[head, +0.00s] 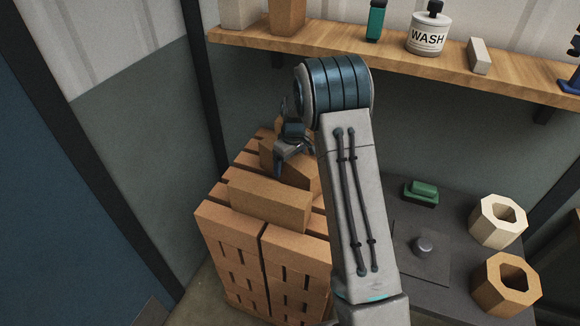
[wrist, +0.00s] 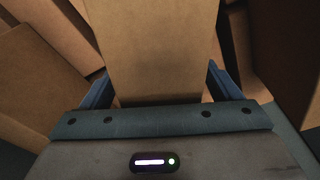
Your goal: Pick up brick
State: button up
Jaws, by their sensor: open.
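Several tan bricks are on a stack at the lower middle of the head view. One loose brick (head: 270,203) lies across the front of the stack top. Another brick (head: 300,172) lies behind it, partly hidden by my gripper (head: 287,160). In the wrist view a brick (wrist: 152,50) fills the space between the two blue fingers of my gripper (wrist: 165,88). The fingers are open, one on each side of this brick. I cannot tell whether they touch it.
The brick stack (head: 235,235) has gaps between its rows. A wooden shelf (head: 400,65) above holds a WASH bottle (head: 429,30) and other items. A dark table (head: 450,265) at right carries a green block (head: 421,190) and two hexagonal rings, one cream (head: 483,224) and one tan (head: 492,292).

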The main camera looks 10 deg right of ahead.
jog(key=c, duration=1.6)
jog(key=shift+w+r, duration=0.1)
grip_shut()
